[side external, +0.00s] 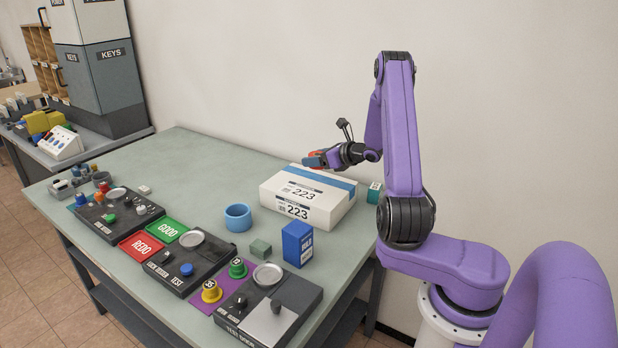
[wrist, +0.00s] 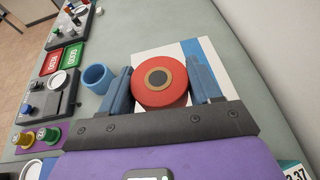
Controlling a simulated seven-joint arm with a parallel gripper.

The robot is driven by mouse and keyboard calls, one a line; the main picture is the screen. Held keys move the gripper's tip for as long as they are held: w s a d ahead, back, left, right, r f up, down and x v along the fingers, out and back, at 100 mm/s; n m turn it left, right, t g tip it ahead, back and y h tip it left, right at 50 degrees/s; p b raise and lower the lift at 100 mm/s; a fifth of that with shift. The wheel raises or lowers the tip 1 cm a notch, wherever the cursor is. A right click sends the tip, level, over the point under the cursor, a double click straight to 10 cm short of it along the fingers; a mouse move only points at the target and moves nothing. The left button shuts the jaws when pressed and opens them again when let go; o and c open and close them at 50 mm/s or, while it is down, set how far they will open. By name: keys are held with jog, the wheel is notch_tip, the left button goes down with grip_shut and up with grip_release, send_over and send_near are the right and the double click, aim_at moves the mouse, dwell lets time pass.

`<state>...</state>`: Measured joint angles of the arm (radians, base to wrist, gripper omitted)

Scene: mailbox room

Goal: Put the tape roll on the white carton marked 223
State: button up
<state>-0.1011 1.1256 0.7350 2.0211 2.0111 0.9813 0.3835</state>
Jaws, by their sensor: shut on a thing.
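My gripper (side external: 314,160) is shut on the tape roll (wrist: 160,82), a red disc with a tan ring and dark centre. In the wrist view its blue fingers (wrist: 160,88) hold the roll from both sides. In the side view only a bit of the red roll (side external: 317,154) shows. The white carton marked 223 (side external: 338,211) lies on the table with a blue stripe on top. The gripper and roll are over its far part. The roll hides part of the carton (wrist: 146,59) in the wrist view. I cannot tell whether they touch.
Dark panels and trays fill the table's front edge.

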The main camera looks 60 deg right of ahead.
send_over(309, 184)
notch_tip(309, 184, down, 6)
jog(key=shift+f, duration=0.1)
jog(key=shift+w+d+f, duration=0.1)
jog(key=shift+f, duration=1.5)
jog(key=shift+f, duration=0.1)
jog(key=o, duration=1.1)
jog(key=shift+c, duration=0.2)
